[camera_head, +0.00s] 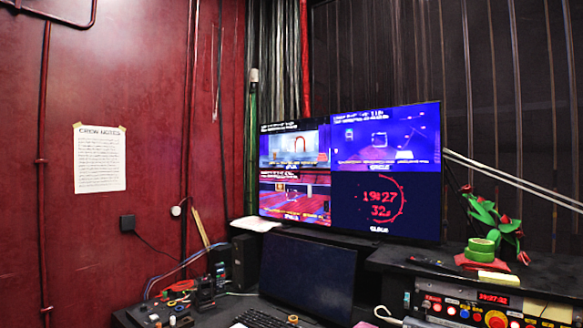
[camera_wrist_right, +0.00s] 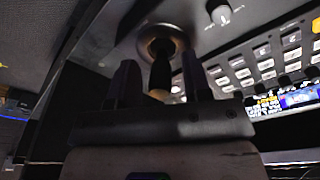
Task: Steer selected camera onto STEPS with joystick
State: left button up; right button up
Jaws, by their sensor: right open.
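In the right wrist view a joystick (camera_wrist_right: 160,72) with a dark shaft and a round metal collar stands out from a dark panel. My right gripper (camera_wrist_right: 158,76) is open, with one finger on each side of the shaft; I cannot tell if either touches it. In the head view a monitor (camera_head: 330,172) is split into four panels. The top left and lower left panels show room pictures, the top right one is blue, and the lower right one shows a red clock. The panel labels are too small to read surely. My left gripper is in neither view.
A button panel (camera_wrist_right: 265,68) with pale keys lies right of the joystick, beside a black knob (camera_wrist_right: 219,12).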

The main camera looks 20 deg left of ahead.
jog(key=shift+w+p, duration=0.1)
jog(key=shift+p, duration=0.3)
jog(key=shift+c, duration=0.4)
jog(key=c, duration=0.4)
jog(key=shift+c, duration=0.2)
jog(key=shift+p, duration=0.4)
